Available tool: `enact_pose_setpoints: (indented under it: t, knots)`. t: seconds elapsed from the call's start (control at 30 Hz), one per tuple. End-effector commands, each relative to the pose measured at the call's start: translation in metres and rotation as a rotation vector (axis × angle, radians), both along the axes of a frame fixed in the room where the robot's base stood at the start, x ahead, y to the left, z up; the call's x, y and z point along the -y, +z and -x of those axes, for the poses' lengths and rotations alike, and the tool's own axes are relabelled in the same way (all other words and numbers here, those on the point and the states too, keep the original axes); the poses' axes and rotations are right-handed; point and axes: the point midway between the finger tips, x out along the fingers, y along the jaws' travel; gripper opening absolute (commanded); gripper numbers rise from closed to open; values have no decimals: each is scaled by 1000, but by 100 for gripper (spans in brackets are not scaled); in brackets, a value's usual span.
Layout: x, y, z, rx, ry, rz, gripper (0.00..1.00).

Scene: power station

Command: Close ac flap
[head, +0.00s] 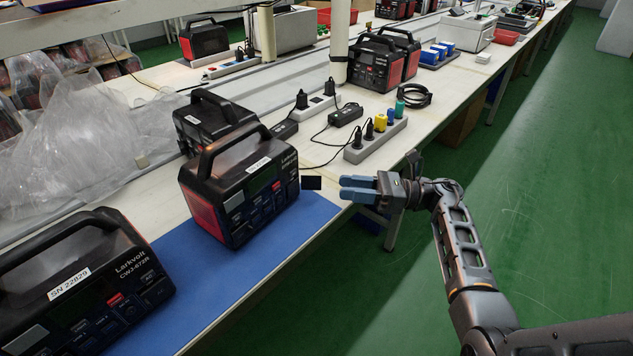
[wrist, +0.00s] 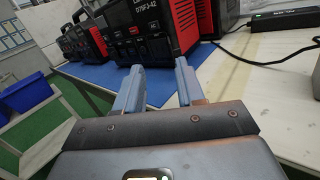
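A black and red power station (head: 238,188) with a carry handle stands on the blue mat (head: 200,287), its front panel facing right. A small dark flat piece (head: 311,182), which looks like the AC flap standing open, juts out from its front near the right edge. My gripper (head: 342,188) is just right of this piece, with its blue fingers pointing at the front panel. In the wrist view my gripper (wrist: 158,66) has its fingers apart with the power station (wrist: 150,30) ahead.
Another power station (head: 85,285) stands at the near left, and one (head: 190,118) is close behind. A grey power strip (head: 375,140) with coloured plugs lies beyond my gripper. Clear plastic bags (head: 80,150) are at the left. The green floor (head: 560,180) is open at right.

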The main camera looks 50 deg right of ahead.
Motion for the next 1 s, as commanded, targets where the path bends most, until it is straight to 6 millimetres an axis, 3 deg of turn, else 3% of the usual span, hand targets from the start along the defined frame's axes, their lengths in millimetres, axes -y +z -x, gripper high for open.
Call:
enact_pose_setpoints:
  t: [0.03, 0.1, 0.27, 0.7, 1.0]
  knots:
    - [16, 2, 0, 4, 6, 49, 38]
    - [30, 1, 1, 4, 18, 102, 38]
    - [41, 2, 2, 3, 32, 154, 38]
    - [0, 3, -42, 5, 36, 154, 38]
    - [-10, 1, -54, 4, 32, 154, 38]
